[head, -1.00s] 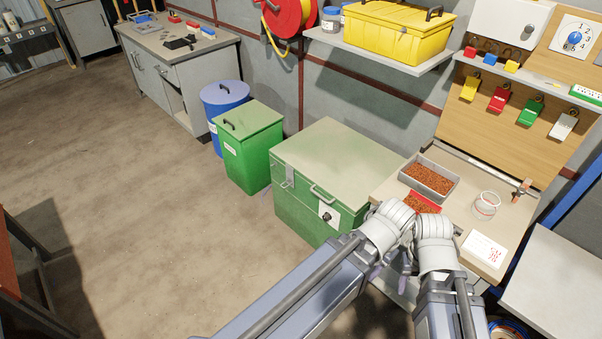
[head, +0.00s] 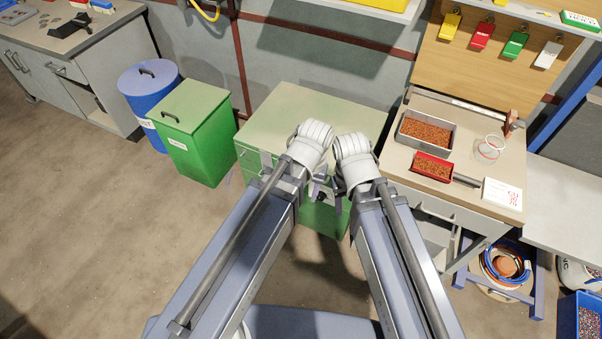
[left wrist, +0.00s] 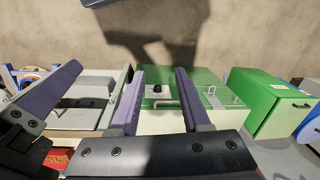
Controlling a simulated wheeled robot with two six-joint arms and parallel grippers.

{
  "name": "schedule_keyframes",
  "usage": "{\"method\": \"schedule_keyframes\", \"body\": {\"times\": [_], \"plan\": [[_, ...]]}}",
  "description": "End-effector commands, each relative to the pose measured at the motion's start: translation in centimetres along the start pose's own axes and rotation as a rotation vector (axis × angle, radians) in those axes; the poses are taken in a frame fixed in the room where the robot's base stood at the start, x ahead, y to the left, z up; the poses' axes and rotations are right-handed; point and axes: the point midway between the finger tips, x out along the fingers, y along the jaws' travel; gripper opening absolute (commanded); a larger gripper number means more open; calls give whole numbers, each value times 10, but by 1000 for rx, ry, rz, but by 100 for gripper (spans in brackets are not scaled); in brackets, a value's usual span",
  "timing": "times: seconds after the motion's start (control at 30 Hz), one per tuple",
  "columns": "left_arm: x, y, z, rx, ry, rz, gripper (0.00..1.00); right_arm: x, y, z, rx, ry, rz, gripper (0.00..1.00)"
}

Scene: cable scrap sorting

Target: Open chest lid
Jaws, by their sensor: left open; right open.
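The chest (head: 279,118) is a green box with a pale green lid; the lid is down. In the left wrist view, the chest's green front (left wrist: 205,76) shows a round dark lock, a bar handle and a latch (left wrist: 211,92). My left gripper (head: 316,187) and right gripper (head: 338,187) are side by side in front of the chest, their fingers mostly hidden by my wrists. In the left wrist view, my left gripper (left wrist: 159,74) is open and empty, with the lock and handle visible between its fingers. I cannot tell any contact with the chest.
A green bin (head: 194,125) and a blue drum (head: 147,84) stand left of the chest. A workbench (head: 400,170) with a grey tray (head: 452,147), a red scoop (head: 432,168) and a glass jar (head: 489,149) adjoins on the right. Floor at the left is clear.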

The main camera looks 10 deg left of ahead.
Motion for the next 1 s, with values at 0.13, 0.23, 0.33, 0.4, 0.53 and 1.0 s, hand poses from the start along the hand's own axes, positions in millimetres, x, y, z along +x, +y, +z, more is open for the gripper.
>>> {"method": "schedule_keyframes", "body": {"times": [0.13,0.23,0.33,0.4,0.53,1.0], "plan": [[72,0,-72,-340,39,42,47,72,-7,-4,0,0,0,50],[107,-5,-116,-591,61,80,47,108,-10,-6,0,0,0,50],[138,-11,-155,-825,75,121,47,138,-13,-8,0,0,0,50],[156,-17,-179,-971,82,148,47,157,-15,-9,-1,0,0,50],[180,-26,-212,-1187,86,192,47,181,-17,-11,-1,0,0,50],[196,-36,-240,-1395,85,236,47,198,-19,-12,-1,0,0,50]]}}
